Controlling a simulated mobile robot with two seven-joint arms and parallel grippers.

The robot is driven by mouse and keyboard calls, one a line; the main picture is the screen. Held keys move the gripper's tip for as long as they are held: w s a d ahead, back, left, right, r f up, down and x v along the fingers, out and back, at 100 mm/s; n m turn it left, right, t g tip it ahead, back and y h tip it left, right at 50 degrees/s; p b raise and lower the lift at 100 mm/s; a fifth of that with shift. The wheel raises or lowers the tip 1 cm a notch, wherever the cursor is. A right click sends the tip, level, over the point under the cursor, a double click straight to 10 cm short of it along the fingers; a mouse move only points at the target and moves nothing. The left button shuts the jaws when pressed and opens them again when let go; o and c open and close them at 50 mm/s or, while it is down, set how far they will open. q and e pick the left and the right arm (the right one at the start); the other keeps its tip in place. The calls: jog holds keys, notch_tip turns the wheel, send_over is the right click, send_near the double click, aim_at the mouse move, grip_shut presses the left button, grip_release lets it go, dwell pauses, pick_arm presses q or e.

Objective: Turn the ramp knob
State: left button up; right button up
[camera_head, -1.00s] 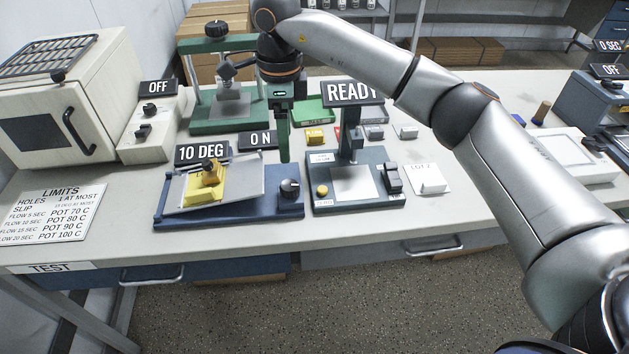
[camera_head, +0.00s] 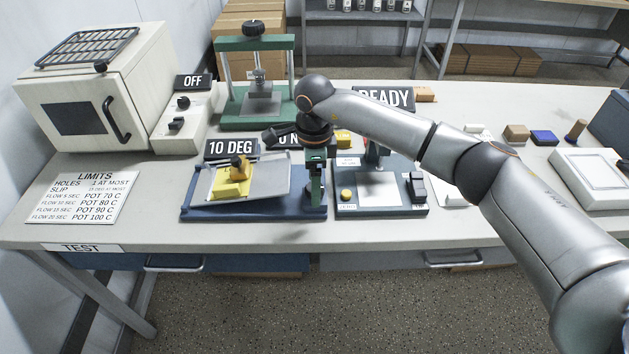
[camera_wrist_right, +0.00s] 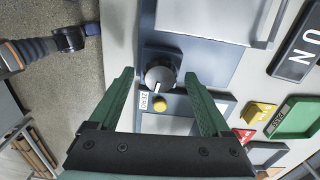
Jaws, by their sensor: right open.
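The ramp device has a blue base (camera_head: 255,211) and a tilted silver plate (camera_head: 270,180), with a yellow block (camera_head: 230,188) on it. The sign (camera_head: 231,148) behind it reads 10 DEG. The ramp knob (camera_wrist_right: 160,77) is black with a silver face and shows between my right gripper's fingers in the wrist view; in the head view the gripper hides it. My right gripper (camera_wrist_right: 158,75) is open, its two green fingers on either side of the knob and apart from it in the picture. In the head view it points down over the base's right end (camera_head: 316,188).
A device with a yellow button (camera_head: 346,195) stands close on the right. A green press (camera_head: 257,121) and a READY sign (camera_head: 388,99) stand behind. A cream oven (camera_head: 100,95) and a limits card (camera_head: 82,196) are on the left. The table front is clear.

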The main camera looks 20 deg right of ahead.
jog(key=shift+f, duration=0.2)
grip_shut()
dwell(0.6)
